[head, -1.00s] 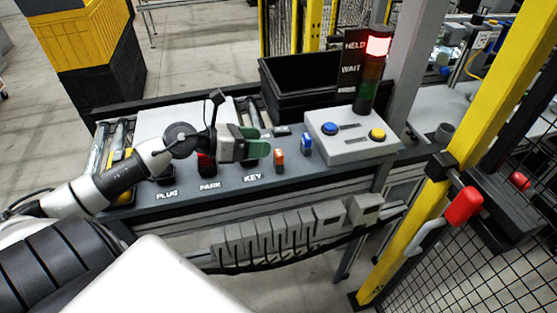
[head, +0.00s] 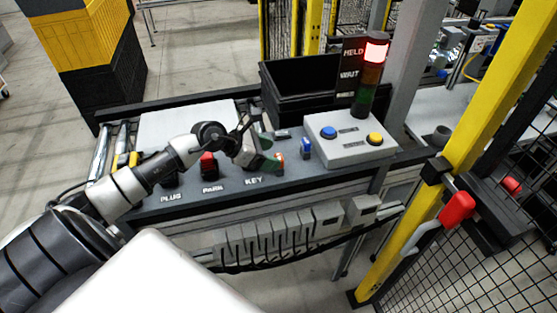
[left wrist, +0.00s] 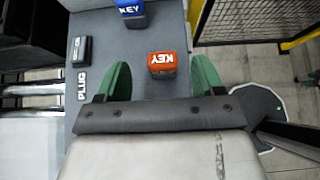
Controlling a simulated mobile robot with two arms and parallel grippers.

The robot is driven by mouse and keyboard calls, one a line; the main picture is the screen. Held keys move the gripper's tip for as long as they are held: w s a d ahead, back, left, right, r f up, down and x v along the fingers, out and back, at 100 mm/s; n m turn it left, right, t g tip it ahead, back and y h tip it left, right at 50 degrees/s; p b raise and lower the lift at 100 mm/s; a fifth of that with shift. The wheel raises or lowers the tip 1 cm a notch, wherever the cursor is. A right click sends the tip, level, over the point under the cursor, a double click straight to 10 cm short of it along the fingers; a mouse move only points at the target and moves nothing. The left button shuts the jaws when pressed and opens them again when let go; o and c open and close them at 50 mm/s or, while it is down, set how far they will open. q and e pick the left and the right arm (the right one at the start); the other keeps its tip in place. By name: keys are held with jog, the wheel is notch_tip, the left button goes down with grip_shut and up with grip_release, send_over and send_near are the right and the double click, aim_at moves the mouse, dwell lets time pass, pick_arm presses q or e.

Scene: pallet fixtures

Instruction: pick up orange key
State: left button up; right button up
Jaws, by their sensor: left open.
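The orange key (left wrist: 162,65) is a small block with white KEY lettering. In the left wrist view it lies ahead of and between the two green fingertips of my left gripper (left wrist: 161,80), closer to the right finger. In the head view the orange key (head: 280,157) stands on the grey bench top, partly hidden by my left gripper (head: 268,162). The left gripper is open with nothing between its fingers. My right gripper is not in view.
A blue key (head: 306,148) stands just right of the orange one; it also shows in the left wrist view (left wrist: 130,12). A red block (head: 208,163) stands left of the gripper. A grey button box (head: 350,146), black bin (head: 300,90) and lit red stack light (head: 376,52) are close by.

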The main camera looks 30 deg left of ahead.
aim_at(278, 157)
pick_arm(q)
jog(key=shift+p+x, duration=0.5)
jog(key=shift+x, duration=1.25)
jog(key=shift+s, duration=0.1)
jog(key=c, duration=1)
jog(key=shift+r, duration=0.15)
